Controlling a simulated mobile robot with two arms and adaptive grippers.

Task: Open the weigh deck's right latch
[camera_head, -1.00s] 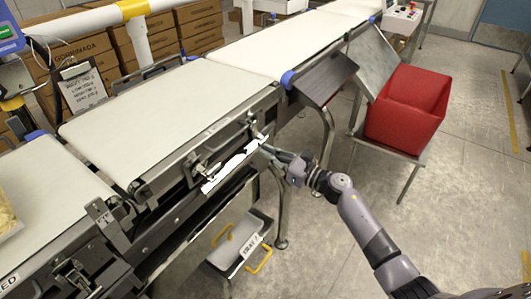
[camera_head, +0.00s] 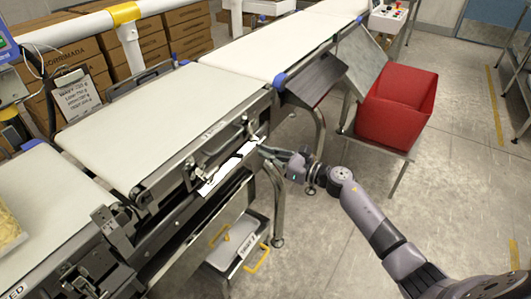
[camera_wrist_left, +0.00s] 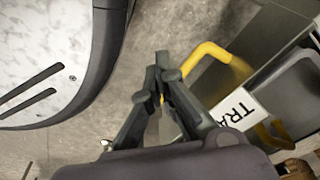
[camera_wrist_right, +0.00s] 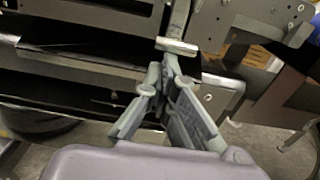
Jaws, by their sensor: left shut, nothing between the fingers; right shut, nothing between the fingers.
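The weigh deck (camera_head: 165,112) is the middle belt section in the head view, with a pale belt and a dark metal side frame. Its right latch (camera_head: 247,128) is at the right end of that side, small and partly unclear. In the right wrist view the latch shows as a silver crossbar (camera_wrist_right: 177,46) on an upright lever. My right gripper (camera_head: 263,150) is shut and empty, just outside and below the latch. In the right wrist view its fingertips (camera_wrist_right: 161,72) lie just below the crossbar; I cannot tell whether they touch. My left gripper (camera_wrist_left: 164,72) is shut and empty, outside the head view.
A grey tray (camera_head: 225,262) with yellow handles sits under the deck. A red bin (camera_head: 395,105) on a stand is to the right, with open floor in front. A dark sloped plate (camera_head: 318,80) juts out beyond the deck's right end. Cartons (camera_head: 75,70) are stacked behind.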

